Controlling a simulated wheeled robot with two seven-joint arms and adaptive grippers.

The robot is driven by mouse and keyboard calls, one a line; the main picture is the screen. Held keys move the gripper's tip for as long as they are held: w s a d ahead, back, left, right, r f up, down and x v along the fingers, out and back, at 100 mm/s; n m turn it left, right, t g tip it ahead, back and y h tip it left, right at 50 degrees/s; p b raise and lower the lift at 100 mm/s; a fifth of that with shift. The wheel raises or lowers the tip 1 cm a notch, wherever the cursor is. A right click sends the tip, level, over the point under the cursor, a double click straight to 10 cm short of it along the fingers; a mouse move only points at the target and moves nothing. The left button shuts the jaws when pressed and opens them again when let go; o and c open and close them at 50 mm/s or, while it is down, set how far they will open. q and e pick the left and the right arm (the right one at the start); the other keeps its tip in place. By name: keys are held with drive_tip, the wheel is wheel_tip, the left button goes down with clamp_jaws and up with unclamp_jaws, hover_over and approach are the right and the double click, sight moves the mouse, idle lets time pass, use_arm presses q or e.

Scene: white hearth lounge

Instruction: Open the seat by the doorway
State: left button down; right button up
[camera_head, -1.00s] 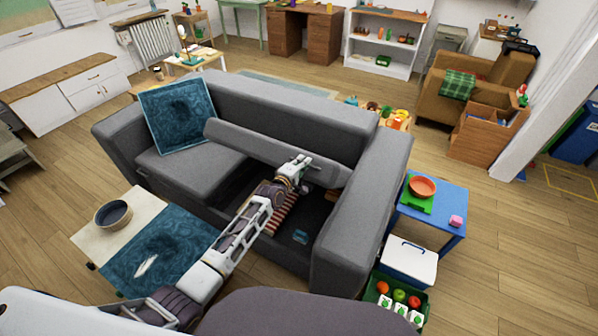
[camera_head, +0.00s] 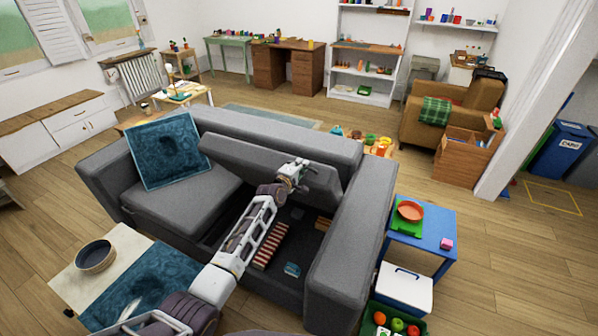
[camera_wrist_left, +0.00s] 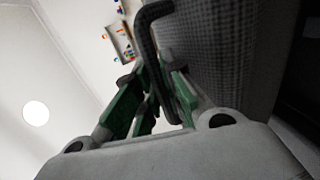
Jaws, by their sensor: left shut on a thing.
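The grey sofa (camera_head: 352,240) has a right-hand seat (camera_head: 243,158) that is lifted and tilted steeply up toward the backrest. Below it an open dark storage space shows a striped item (camera_head: 271,246), a small blue item (camera_head: 292,269) and a brown item (camera_head: 323,223). My left gripper (camera_head: 298,168) is at the upper right part of the lifted seat. In the left wrist view its green fingers (camera_wrist_left: 150,100) are shut on a dark bent handle (camera_wrist_left: 146,45) beside the grey woven seat fabric (camera_wrist_left: 215,50). My right gripper is out of view.
A teal cushion (camera_head: 168,150) leans on the left seat (camera_head: 180,200). A low table (camera_head: 75,290) with a bowl (camera_head: 95,256) stands at the front left. A blue table (camera_head: 425,240), a cooler box (camera_head: 405,290) and a fruit crate (camera_head: 375,312) stand right of the sofa.

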use_arm(q)
drive_tip(key=shift+w+r, duration=0.1)
drive_tip(key=shift+r, duration=0.05)
drive_tip(key=c, duration=1.5)
unclamp_jaws()
drive_tip(key=shift+c, duration=0.2)
drive_tip(key=shift+o, duration=0.2)
drive_tip(key=shift+s, duration=0.25)
drive_tip(key=v, duration=1.1)
drive_tip(key=shift+s+a, duration=0.15)
drive_tip(key=shift+s, duration=0.1)
drive_tip(key=shift+r, duration=0.1)
drive_tip(key=shift+m, duration=0.3)
